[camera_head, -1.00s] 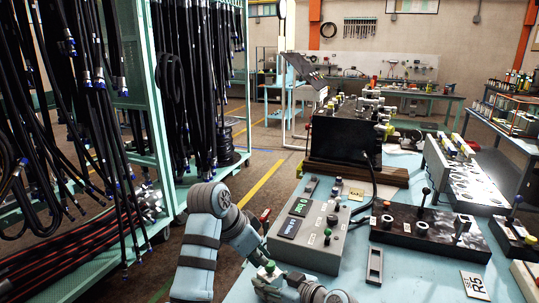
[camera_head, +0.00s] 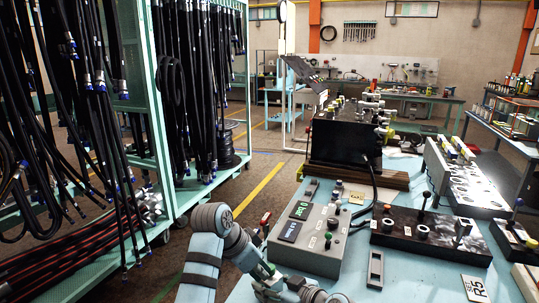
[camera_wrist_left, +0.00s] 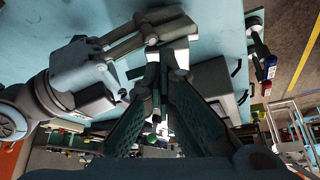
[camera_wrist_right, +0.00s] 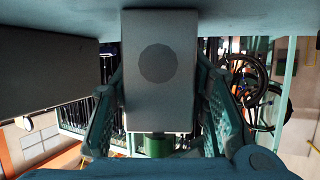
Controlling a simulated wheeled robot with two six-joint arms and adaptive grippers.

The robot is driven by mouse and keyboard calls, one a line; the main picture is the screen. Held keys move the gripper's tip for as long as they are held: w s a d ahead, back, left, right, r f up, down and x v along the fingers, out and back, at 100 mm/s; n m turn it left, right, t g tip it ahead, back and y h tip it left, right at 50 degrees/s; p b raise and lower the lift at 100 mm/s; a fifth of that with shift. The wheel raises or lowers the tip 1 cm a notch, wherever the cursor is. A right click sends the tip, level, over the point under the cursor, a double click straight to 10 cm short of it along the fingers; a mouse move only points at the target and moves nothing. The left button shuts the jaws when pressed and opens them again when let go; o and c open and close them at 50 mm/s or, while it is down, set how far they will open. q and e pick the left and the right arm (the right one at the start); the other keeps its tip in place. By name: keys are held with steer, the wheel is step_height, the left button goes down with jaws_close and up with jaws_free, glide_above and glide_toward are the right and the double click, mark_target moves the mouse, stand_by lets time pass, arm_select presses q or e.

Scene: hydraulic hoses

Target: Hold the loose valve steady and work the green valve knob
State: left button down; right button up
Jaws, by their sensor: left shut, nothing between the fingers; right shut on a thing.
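The loose valve is a grey block (camera_wrist_right: 160,70) with a dark round face, upright in the middle of the right wrist view. The green knob (camera_wrist_right: 158,145) shows at its lower end. My right gripper (camera_wrist_right: 160,105) has a finger on each side of the block and is shut on it. My left gripper (camera_wrist_left: 155,65) is shut and empty, its fingertips close to a pale block (camera_wrist_left: 178,50) beside my right gripper. I cannot tell whether they touch it.
A grey control box (camera_head: 318,255) with two displays stands on the blue bench just beyond my arms. Hose racks (camera_head: 160,100) fill the left side. Bare bench top (camera_head: 410,280) shows at the lower right.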

arm_select(q)
steer(key=shift+w+d, duration=0.1)
steer(key=shift+w, duration=0.05)
arm_select(e)
steer(key=shift+a, duration=0.1)
arm_select(q)
steer(key=shift+w+a, duration=0.5)
steer(key=shift+a, duration=0.05)
steer(key=shift+w+a, duration=0.1)
steer(key=shift+w, duration=0.2)
stand_by(0.4)
steer(key=r, duration=0.6)
steer(key=shift+s+a, duration=0.15)
steer(key=shift+a, duration=0.2)
